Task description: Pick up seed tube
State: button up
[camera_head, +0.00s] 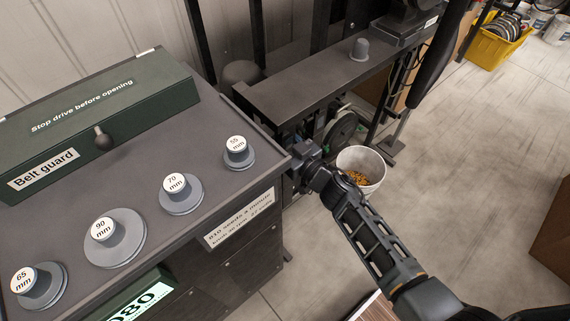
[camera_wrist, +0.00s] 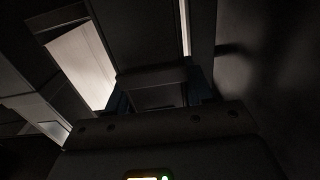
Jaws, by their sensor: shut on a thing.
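My gripper (camera_head: 300,152) is at the right edge of the dark bench, low beside the machinery. In the wrist view my gripper (camera_wrist: 157,98) is shut on a dark, box-shaped thing (camera_wrist: 152,76) between its fingers. This is likely the seed tube, but the view is too dark to tell its full shape. In the head view the held thing is mostly hidden by the gripper and the bench edge.
The bench (camera_head: 145,185) carries several labelled grey knobbed discs and a green belt guard (camera_head: 95,120). A white bucket (camera_head: 374,160) with orange seeds stands on the floor just right of my gripper. A dark rail (camera_head: 320,80) with a grey cup (camera_head: 359,49) lies behind.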

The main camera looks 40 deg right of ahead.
grip_shut()
jog(key=shift+r, duration=0.1)
dwell(0.3)
jog(key=shift+s+r+p, duration=0.25)
jog(key=shift+r+p, duration=0.25)
jog(key=shift+r, duration=0.2)
jog(key=s, duration=1.7)
jog(key=shift+s+d, duration=0.25)
jog(key=shift+d, duration=0.05)
jog(key=shift+r, duration=0.15)
